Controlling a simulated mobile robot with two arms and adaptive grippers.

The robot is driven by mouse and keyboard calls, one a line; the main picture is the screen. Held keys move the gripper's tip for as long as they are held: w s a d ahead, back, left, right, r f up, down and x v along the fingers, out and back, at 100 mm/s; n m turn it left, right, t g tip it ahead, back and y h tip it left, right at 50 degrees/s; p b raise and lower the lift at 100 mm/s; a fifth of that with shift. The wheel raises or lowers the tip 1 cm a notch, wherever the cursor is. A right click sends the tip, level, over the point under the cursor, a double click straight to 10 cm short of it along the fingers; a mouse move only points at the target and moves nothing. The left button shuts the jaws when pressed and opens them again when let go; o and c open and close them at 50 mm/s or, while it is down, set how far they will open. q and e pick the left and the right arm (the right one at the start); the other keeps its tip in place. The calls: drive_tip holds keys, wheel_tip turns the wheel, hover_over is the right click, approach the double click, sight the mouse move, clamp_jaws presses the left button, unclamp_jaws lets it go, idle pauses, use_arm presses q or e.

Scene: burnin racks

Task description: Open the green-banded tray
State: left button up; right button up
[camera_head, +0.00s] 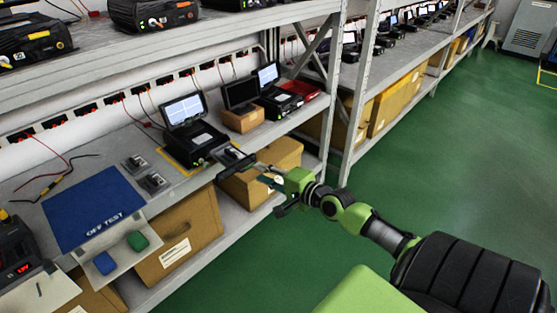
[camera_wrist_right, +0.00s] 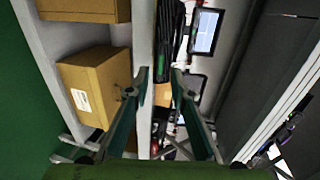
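A black test unit (camera_head: 195,145) with a lit screen (camera_head: 184,110) stands on the middle shelf. A small dark tray (camera_head: 232,157) juts out from its front over the shelf edge, with a small grey piece in it. I cannot make out a green band on it. My right gripper (camera_head: 246,172) is at the tray's front end; whether it touches is unclear. In the right wrist view its two fingers (camera_wrist_right: 160,75) stand apart, with the unit's dark body (camera_wrist_right: 169,30) beyond them. My left gripper is not in view.
A blue "OFF TEST" mat (camera_head: 93,208) and two small grey parts lie left of the unit. More units (camera_head: 268,95) stand to its right. Cardboard boxes (camera_head: 262,172) fill the lower shelf. The green floor (camera_head: 440,160) is clear.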

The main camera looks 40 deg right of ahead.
drive_tip(key=v, duration=0.6)
drive_tip(key=shift+s, duration=0.35)
drive_tip(key=shift+r, duration=0.15)
